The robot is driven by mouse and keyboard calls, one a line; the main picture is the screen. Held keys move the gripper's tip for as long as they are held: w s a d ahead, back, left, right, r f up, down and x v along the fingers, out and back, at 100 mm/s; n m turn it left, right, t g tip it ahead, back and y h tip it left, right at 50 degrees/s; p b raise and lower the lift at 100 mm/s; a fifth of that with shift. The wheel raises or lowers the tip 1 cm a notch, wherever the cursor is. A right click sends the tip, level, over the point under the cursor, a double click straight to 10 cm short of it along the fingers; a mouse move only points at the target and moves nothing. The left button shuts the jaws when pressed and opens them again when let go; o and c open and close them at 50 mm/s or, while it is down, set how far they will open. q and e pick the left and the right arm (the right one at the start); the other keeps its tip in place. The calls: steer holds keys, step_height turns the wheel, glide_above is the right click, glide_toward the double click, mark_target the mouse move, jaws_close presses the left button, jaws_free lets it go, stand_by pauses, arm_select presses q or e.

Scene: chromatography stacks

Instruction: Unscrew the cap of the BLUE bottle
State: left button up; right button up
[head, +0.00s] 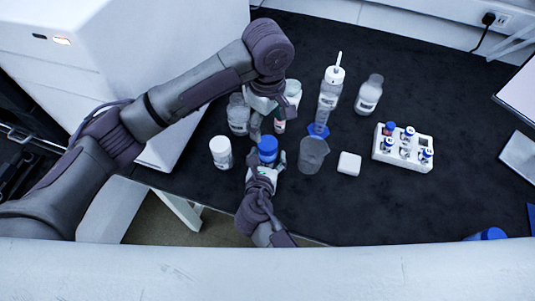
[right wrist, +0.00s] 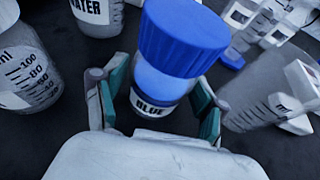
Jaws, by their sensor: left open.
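The blue bottle, with its ribbed blue cap (head: 267,143), stands upright near the table's front. In the right wrist view its cap (right wrist: 182,38) is on, above a label (right wrist: 150,107) reading BLUE. My right gripper (head: 266,170) reaches in from the front, one finger on each side of the bottle. In the right wrist view its teal-padded fingers (right wrist: 160,108) are spread, with slight gaps beside the bottle. My left gripper (head: 266,120) is open behind and above the cap, apart from it. Its fingertips are partly hidden among the bottles behind.
Behind are clear bottles (head: 238,114) and a cylinder (head: 330,92) on a blue base. A white vial rack (head: 414,160) stands right. The dark table's right side is mostly clear.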

mark_target(268, 143)
jaws_close()
arm_select(q)
steer(key=m, duration=2.8)
steer(key=shift+m, duration=0.4)
steer(key=m, duration=2)
steer(key=shift+f+m, duration=0.4)
steer(key=shift+f, duration=0.2)
step_height(268, 143, down, 7)
steer(key=shift+r, duration=0.1)
